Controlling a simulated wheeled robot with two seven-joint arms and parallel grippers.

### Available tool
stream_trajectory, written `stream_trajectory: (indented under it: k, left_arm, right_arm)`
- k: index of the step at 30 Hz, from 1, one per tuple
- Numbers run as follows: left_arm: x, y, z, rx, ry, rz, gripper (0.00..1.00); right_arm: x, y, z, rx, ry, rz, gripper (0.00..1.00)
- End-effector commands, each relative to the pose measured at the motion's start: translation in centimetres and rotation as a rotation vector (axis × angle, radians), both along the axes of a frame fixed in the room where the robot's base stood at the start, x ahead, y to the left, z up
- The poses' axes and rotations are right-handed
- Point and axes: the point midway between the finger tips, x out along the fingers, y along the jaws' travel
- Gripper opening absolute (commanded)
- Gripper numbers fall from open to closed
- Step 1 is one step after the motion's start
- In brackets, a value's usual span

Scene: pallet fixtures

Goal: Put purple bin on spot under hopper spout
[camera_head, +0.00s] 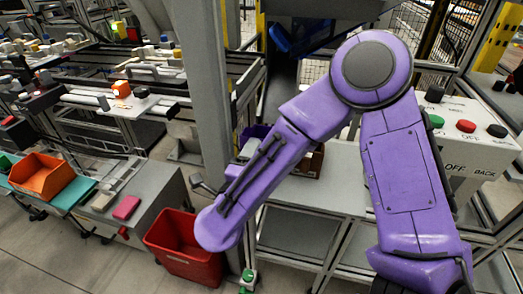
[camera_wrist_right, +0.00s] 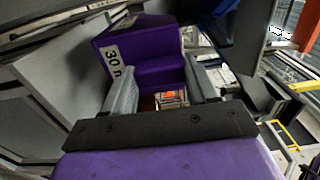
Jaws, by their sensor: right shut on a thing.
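The purple bin (camera_wrist_right: 150,55) fills the upper middle of the right wrist view, with a white label on its side. My right gripper (camera_wrist_right: 162,92) is shut on the bin, with a grey finger on each side. In the head view a dark purple part of the bin (camera_head: 252,133) shows behind my forearm, above the grey worktop (camera_head: 325,188). My forearm hides most of the bin and gripper there. Whether the bin touches the worktop cannot be told. The spot is not clearly visible. A dark chute (camera_head: 298,72) hangs behind. My left gripper is not in view.
A brown box (camera_head: 310,162) sits behind my forearm. A grey post (camera_head: 207,80) stands left of it. A red bin (camera_head: 185,248) is low in front, and an orange bin (camera_head: 42,175) is at far left. A button panel (camera_head: 462,125) stands at right.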

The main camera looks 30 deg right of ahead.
Motion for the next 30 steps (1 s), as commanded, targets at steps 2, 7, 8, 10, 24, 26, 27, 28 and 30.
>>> stream_trajectory:
  k: [2, 7, 8, 10, 24, 26, 27, 28, 30]
  left_arm:
    - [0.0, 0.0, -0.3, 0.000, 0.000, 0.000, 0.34]
    - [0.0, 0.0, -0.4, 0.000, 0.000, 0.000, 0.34]
    - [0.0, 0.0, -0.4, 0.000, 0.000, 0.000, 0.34]
    - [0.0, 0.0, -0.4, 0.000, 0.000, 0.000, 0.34]
    - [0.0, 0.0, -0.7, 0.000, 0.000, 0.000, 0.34]
    - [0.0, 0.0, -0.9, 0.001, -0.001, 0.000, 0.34]
    - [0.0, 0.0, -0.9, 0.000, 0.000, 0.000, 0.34]
    - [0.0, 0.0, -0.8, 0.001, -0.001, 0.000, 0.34]
    - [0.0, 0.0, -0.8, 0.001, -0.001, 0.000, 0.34]
  right_arm:
    - [1.5, -1.6, -1.4, 0.003, 0.003, -0.003, 0.18]
    - [3.6, -3.9, -2.8, 0.001, 0.000, 0.002, 0.18]
    - [3.7, -4.1, -2.9, 0.001, 0.000, 0.002, 0.18]
    - [4.1, -4.6, -3.2, 0.002, -0.001, 0.001, 0.18]
    - [5.6, -6.6, -5.3, -0.001, -0.001, 0.001, 0.18]
    - [5.6, -6.6, -5.5, -0.001, -0.001, 0.000, 0.18]
    - [5.6, -6.6, -5.6, -0.001, -0.001, 0.000, 0.61]
    - [5.6, -6.6, -5.5, -0.001, -0.001, 0.000, 0.71]
    - [5.6, -6.6, -5.5, 0.000, 0.000, 0.000, 0.83]
